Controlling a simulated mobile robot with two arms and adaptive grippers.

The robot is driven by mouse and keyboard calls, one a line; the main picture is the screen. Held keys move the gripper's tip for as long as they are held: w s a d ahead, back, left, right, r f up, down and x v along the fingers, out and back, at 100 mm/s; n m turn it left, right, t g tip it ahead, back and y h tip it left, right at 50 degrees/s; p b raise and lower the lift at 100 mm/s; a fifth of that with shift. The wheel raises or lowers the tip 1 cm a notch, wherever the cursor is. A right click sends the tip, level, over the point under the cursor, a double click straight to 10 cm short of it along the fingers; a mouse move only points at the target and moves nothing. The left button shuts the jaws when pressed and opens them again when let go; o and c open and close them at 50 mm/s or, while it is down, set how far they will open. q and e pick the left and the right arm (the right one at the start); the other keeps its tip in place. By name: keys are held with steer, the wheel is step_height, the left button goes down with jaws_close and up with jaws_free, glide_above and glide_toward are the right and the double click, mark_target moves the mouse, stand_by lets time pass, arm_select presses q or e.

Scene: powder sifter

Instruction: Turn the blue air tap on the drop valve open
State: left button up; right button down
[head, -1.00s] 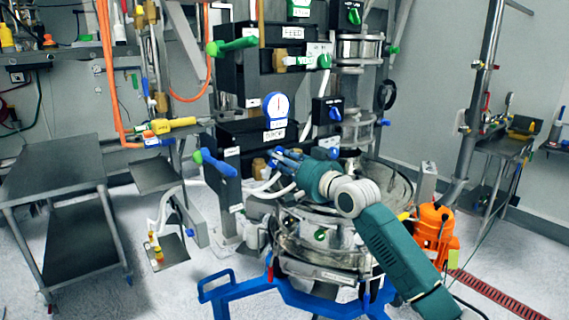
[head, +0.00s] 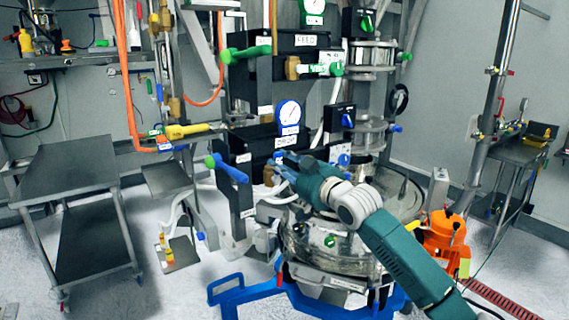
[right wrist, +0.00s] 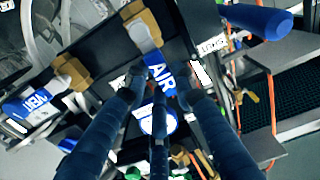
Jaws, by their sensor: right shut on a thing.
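The blue air tap (right wrist: 162,78) shows in the right wrist view as a blue piece with white "AIR" lettering, between my fingers. My right gripper (right wrist: 155,95) has its dark blue fingers around it and is shut on it. In the head view my right gripper (head: 284,165) reaches in from the right to the drop valve (head: 262,140), below the blue-rimmed gauge. There the gripper hides most of the tap, and I cannot tell its exact angle. My left gripper is not in view.
A blue lever handle (head: 228,170) sticks out left of my right gripper. The blue-rimmed gauge (head: 289,113) and a black switch box (head: 341,117) are above it. The round steel sifter (head: 335,245) is below. A steel cart (head: 70,175) stands at left.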

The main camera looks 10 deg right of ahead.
stand_by(0.4)
steer(key=c, duration=1.4)
jaws_free()
steer(key=v, duration=1.2)
